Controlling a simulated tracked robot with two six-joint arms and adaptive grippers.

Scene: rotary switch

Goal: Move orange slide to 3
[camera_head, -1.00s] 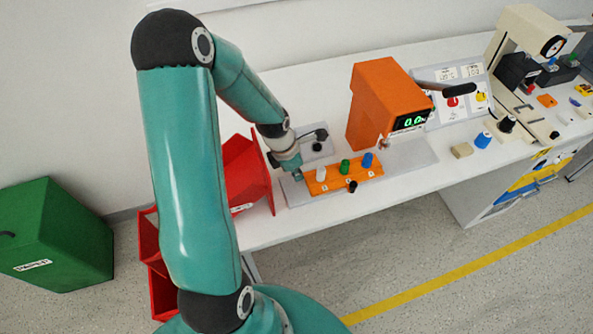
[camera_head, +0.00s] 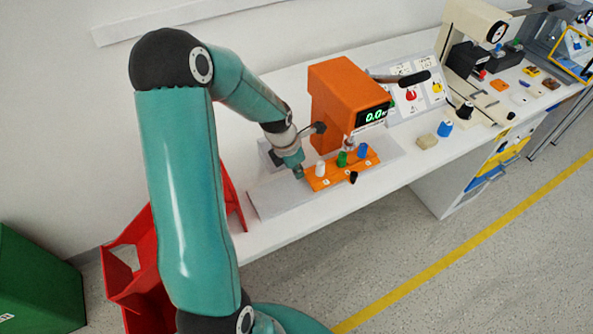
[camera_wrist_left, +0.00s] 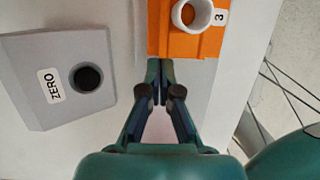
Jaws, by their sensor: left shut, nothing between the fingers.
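The orange slide (camera_head: 331,177) lies on a pale grey rail (camera_head: 270,200). It carries a white peg (camera_head: 320,169), a green peg (camera_head: 342,159) and a blue peg (camera_head: 363,151), with a black knob (camera_head: 353,177) at its front. In the left wrist view a label 3 (camera_wrist_left: 219,17) sits beside the white ring-shaped peg (camera_wrist_left: 191,14). My left gripper (camera_head: 299,174) is shut and empty at the slide's left end. Its fingertips (camera_wrist_left: 160,64) appear to touch or nearly touch the slide's end edge. My right gripper is out of view.
An orange gauge (camera_head: 336,97) with a green display stands behind the slide, its probe (camera_head: 348,143) just above the green peg. A grey ZERO block (camera_wrist_left: 58,75) is beside the rail. Red bins (camera_head: 130,268) stand left. The rail's left part is bare.

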